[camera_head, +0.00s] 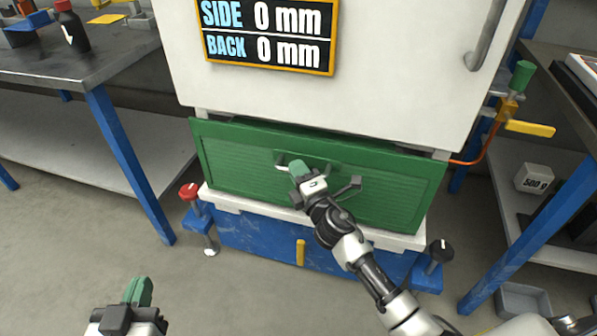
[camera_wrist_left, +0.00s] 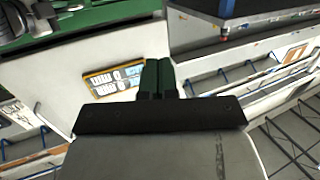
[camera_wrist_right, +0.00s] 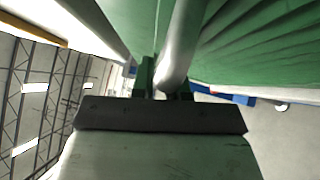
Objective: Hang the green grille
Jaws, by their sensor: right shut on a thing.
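The green grille (camera_head: 385,187) is a wide louvred panel across the front of the white cabinet, below its door. Its lower edge is close to the white ledge on the blue base; I cannot tell if they touch. A dark gap shows along its top. My right gripper (camera_head: 298,172) is shut on the grille's metal handle, near the panel's middle. In the right wrist view the handle (camera_wrist_right: 183,45) runs between the fingers (camera_wrist_right: 163,82). My left gripper (camera_head: 139,292) is low at the left, away from the grille. Its fingers (camera_wrist_left: 158,78) are together and empty.
The white cabinet (camera_head: 400,70) bears a display (camera_head: 268,36) reading SIDE 0 mm, BACK 0 mm. Below is a blue base (camera_head: 260,240) with a red knob (camera_head: 189,191) and a black knob (camera_head: 440,249). Workbenches stand left (camera_head: 95,65) and right. The floor at front left is clear.

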